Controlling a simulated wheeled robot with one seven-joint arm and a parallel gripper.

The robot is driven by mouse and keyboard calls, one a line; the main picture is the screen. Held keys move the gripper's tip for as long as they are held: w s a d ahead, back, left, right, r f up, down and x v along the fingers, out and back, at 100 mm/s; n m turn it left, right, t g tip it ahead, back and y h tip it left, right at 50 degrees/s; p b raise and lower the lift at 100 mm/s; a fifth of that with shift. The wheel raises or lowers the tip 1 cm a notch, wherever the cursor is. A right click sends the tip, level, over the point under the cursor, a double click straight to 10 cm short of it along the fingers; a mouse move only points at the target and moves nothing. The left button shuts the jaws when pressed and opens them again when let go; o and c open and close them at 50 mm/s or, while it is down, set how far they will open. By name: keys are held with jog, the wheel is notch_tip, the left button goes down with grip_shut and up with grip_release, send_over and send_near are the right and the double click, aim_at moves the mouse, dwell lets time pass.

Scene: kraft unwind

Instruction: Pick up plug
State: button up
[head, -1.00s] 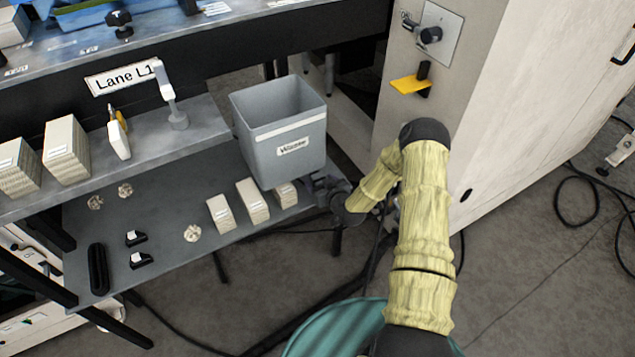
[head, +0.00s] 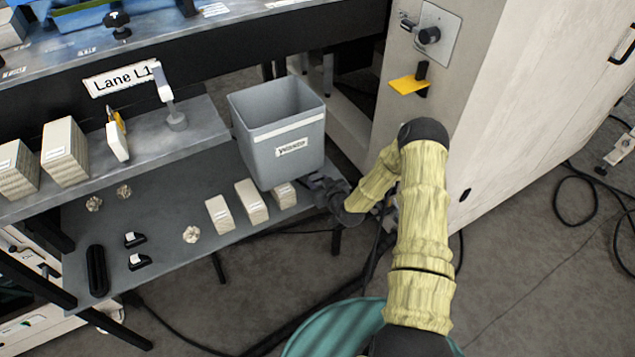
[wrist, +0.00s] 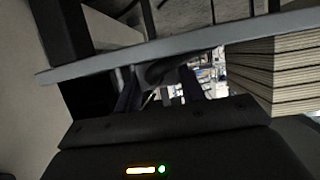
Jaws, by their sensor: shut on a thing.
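My gripper (head: 322,190) is low at the right end of the grey lower shelf, just below the waste bin; its fingertips are hard to make out in the head view. In the wrist view my gripper (wrist: 160,88) has its two dark fingers near a pale shelf edge that crosses the picture. A dark rounded piece, apparently the plug (wrist: 163,72), shows between the fingers, and they are shut on it. Most of its shape is hidden by the fingers and the shelf edge. I cannot make out the plug in the head view.
The grey waste bin (head: 278,132) stands close above my gripper. Card stacks (head: 251,201) sit just left of it; one stack (wrist: 280,70) is close on the right in the wrist view. A cabinet (head: 480,150) rises at right. Cables cross the floor.

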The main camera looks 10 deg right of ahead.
aim_at(320, 182)
jog(key=shift+r, duration=0.55)
notch_tip(320, 182, up, 2)
jog(key=shift+r+p, duration=0.15)
jog(key=shift+p, duration=0.35)
jog(key=s+d+p, duration=0.1)
jog(key=s+d, duration=0.3)
jog(key=s, duration=1.3)
jog(key=shift+s+d, duration=0.2)
jog(key=shift+s, duration=0.05)
